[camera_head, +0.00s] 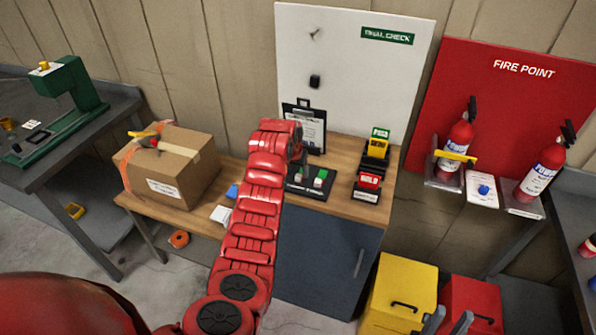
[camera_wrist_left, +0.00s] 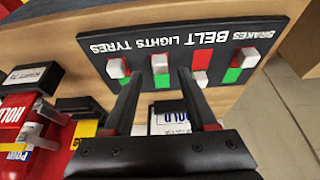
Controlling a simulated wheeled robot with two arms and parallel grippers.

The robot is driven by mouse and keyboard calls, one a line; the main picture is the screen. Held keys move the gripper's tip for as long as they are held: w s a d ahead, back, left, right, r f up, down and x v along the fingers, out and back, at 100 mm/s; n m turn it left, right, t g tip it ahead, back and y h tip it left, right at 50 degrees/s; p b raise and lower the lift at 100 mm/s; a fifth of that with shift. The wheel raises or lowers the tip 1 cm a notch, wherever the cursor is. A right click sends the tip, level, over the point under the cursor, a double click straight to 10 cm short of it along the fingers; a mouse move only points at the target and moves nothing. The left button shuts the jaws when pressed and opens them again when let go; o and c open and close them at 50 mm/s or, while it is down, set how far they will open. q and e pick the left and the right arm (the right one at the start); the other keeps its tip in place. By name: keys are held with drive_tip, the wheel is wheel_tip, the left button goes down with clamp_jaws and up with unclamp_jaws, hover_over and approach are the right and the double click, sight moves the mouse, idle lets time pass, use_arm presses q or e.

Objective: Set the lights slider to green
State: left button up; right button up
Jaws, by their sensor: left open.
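The black slider panel (camera_wrist_left: 185,40) shows upside down in the left wrist view, with tyres, lights, belt and brakes sliders. The lights slider's white knob (camera_wrist_left: 160,63) sits at the end away from its visible green patch (camera_wrist_left: 162,81). My left gripper (camera_wrist_left: 161,76) is open, one finger on each side of the lights slider; I cannot tell whether either finger touches the knob. In the head view the panel (camera_head: 310,190) lies on the wooden cabinet top, partly hidden by my red left arm. My right gripper is not in view.
The tyres knob (camera_wrist_left: 118,68) and belt knob (camera_wrist_left: 200,79) are close beside the fingers. The brakes knob (camera_wrist_left: 247,57) is farther right. A clipboard (camera_head: 308,125) stands behind the panel. Stacked tags and a red block (camera_head: 369,182) stand to its right.

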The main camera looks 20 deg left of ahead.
sight(299, 178)
use_arm(q)
drive_tip(key=shift+x, duration=1.45)
clamp_jaws()
idle(0.5)
